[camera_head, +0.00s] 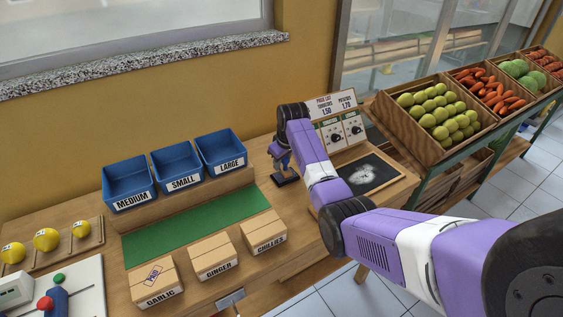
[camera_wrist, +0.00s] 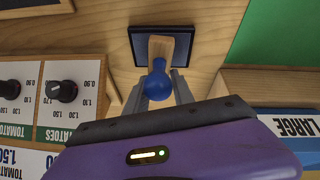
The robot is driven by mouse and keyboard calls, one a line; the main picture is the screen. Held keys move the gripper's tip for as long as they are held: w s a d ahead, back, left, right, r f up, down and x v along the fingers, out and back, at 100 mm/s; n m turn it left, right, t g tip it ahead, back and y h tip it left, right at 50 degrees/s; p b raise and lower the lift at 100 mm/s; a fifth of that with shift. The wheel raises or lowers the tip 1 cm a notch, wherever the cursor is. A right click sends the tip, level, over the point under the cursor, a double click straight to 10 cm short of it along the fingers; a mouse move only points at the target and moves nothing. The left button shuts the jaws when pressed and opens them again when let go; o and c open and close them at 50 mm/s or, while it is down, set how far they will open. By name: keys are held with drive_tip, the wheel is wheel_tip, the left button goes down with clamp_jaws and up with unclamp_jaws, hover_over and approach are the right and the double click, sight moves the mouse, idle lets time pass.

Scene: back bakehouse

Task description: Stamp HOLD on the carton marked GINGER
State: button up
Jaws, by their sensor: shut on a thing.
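The carton marked GINGER (camera_head: 213,254) stands closed on the wooden table, in the middle of a row of three; no mark shows on its top. My gripper (camera_head: 283,163) is at the back of the table, right of the blue bins. In the wrist view my gripper (camera_wrist: 160,88) is shut on a stamp with a blue knob (camera_wrist: 157,84) and a wooden body. The stamp is over a dark square pad (camera_wrist: 190,62), also seen in the head view (camera_head: 287,179). I cannot tell whether it touches the pad. The stamp's lower face is hidden.
The GARLIC carton (camera_head: 152,281), with a blue mark on top, and a third carton (camera_head: 263,230) flank GINGER. Behind are a green mat (camera_head: 190,231) and blue bins (camera_head: 178,166). A dial panel (camera_head: 345,132) and framed dark board (camera_head: 370,174) stand right of my gripper.

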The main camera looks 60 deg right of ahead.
drive_tip(key=shift+s+a+f, duration=0.1)
drive_tip(key=shift+f, duration=0.6)
idle(1.5)
drive_tip(key=shift+r, duration=0.1)
drive_tip(key=shift+r+p, duration=3.15)
drive_tip(key=shift+r, duration=0.4)
